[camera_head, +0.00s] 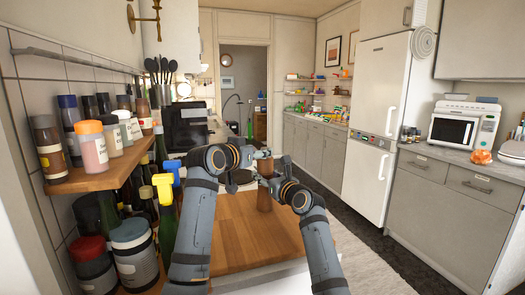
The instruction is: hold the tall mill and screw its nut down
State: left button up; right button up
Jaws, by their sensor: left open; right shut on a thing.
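The tall brown wooden mill (264,200) stands upright over the wooden board (235,238), near its far right part. My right gripper (268,183) comes in from the right and is shut on the mill's body. My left gripper (259,157) comes in from the left, open, close to the mill's top. The nut is too small and too covered by the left gripper to make out. I cannot tell whether the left fingers touch it.
Shelves on the left hold several jars, including a pink one (90,147), and bottles. Black utensils (160,70) stand behind. A white microwave (455,128) sits on the right counter. The board's front part is clear.

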pick_arm(q)
jog(key=shift+x, duration=2.8)
grip_shut()
jog(key=shift+a+m+g+h, duration=0.1)
jog(key=shift+m+g+h, duration=0.6)
jog(key=shift+m+h, duration=0.4)
jog(key=shift+f+m+g+h, duration=0.15)
jog(key=shift+m+g+h, duration=0.35)
jog(key=shift+g+h, duration=0.15)
jog(key=shift+c, duration=0.2)
grip_release()
